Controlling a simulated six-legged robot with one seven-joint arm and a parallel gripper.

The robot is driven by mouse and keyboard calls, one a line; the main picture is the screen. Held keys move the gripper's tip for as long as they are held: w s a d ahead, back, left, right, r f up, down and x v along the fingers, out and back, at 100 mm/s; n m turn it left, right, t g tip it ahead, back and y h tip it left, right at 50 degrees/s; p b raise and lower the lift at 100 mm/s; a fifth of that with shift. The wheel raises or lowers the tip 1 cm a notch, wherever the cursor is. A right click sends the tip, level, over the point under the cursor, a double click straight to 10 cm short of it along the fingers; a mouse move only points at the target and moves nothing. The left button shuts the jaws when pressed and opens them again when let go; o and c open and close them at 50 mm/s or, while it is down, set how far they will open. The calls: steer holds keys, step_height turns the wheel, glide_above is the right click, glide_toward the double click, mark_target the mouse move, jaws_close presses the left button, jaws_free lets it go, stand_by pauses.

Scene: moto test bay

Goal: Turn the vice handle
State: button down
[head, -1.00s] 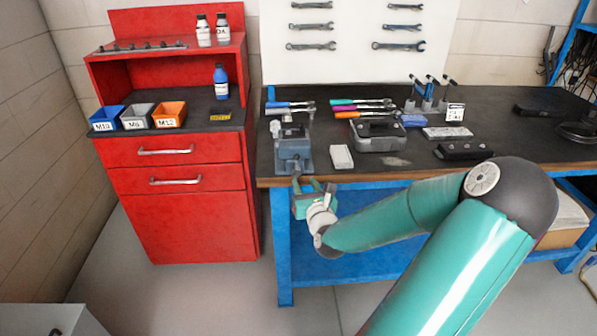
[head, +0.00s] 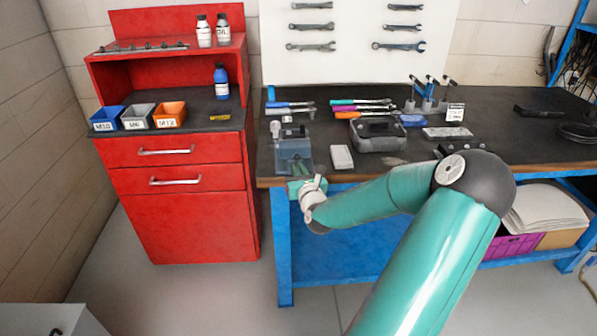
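The blue-grey vice (head: 293,152) stands at the left front corner of the dark workbench (head: 400,166). My gripper (head: 301,179) is at the front edge of the bench, right at the vice's near side. Its fingers overlap the lower front of the vice in the head view. The vice handle is not clearly visible; it is hidden behind or between my fingers. I cannot tell whether the fingers are open or shut, or whether they touch the handle.
A white block (head: 342,157) and a grey open case (head: 378,134) stand right of the vice. A red cabinet (head: 190,213) with small bins stands close on the left. Screwdrivers and other tools lie farther back. Clear floor lies before the cabinet.

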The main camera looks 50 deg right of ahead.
steer(key=shift+a+f, duration=0.1)
steer(key=shift+f, duration=0.25)
steer(key=shift+n, duration=0.5)
